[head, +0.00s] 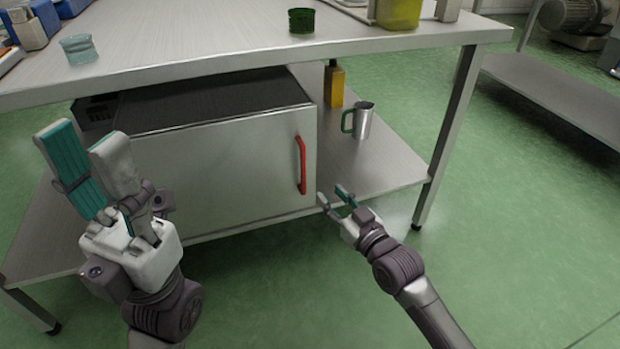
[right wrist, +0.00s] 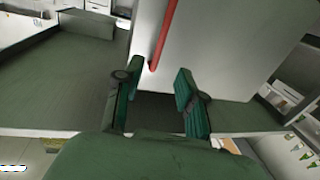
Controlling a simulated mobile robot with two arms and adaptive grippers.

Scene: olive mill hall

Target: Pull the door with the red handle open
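The door (head: 220,172) is the flat grey front of a metal cabinet on the lower shelf of the table, and it looks closed. Its red handle (head: 301,165) is a vertical bar near the door's right edge; it also shows in the right wrist view (right wrist: 164,36). My right gripper (head: 333,195) is open and empty, just right of the handle's lower end and apart from it. In the right wrist view its fingers (right wrist: 160,85) are spread, with the handle's end beyond them. My left gripper (head: 80,150) is raised in front of the door's left side, fingers apart and empty.
The steel table top (head: 200,40) overhangs the cabinet. A metal mug (head: 363,121) with a green handle and a yellow bottle (head: 335,85) stand on the lower shelf (head: 390,165), right of the cabinet. A table leg (head: 447,135) stands further right. The green floor in front is clear.

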